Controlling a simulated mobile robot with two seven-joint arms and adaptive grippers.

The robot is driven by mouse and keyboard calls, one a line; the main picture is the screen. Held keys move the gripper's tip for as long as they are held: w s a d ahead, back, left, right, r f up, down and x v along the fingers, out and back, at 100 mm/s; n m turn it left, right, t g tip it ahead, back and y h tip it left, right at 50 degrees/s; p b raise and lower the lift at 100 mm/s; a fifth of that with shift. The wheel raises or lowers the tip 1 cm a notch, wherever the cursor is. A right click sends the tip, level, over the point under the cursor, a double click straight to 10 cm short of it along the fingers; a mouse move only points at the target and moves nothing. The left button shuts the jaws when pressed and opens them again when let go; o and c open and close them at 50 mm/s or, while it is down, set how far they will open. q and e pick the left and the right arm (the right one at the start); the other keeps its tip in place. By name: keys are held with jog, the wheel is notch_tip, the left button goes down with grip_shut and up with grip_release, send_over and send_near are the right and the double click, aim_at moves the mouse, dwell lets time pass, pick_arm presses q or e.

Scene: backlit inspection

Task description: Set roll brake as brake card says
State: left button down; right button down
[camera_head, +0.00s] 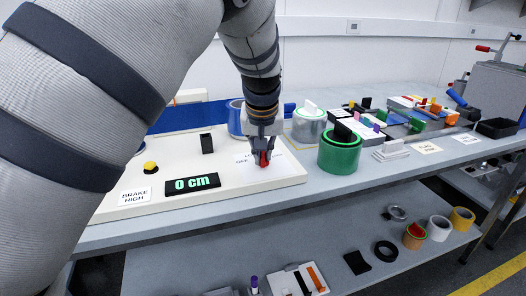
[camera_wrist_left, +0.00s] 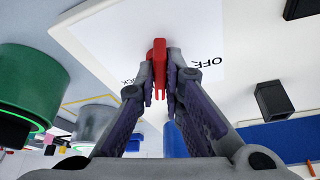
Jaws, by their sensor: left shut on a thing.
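The brake card (camera_head: 135,196) reads "BRAKE HIGH" and lies at the front left of a white board (camera_head: 235,197). My left gripper (camera_head: 264,160) points down over the board's right part. It is shut on a small red lever (camera_wrist_left: 158,52), which stands between its fingertips in the left wrist view. A white label sheet (camera_wrist_left: 195,30) lies under the lever; "OFF" is legible on it, and other lettering is partly hidden by the fingers. The lever's exact setting cannot be told. My right gripper is in neither view.
A yellow button (camera_head: 150,167) and a black block (camera_head: 206,143) are on the board. A green roll (camera_head: 339,152) stands close to the right of it. My left arm hides much of the left side.

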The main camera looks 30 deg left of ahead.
pick_arm(q)
jog(key=c, duration=1.7)
grip_release()
jog(key=shift+f, duration=0.1)
jog(key=v, duration=1.2)
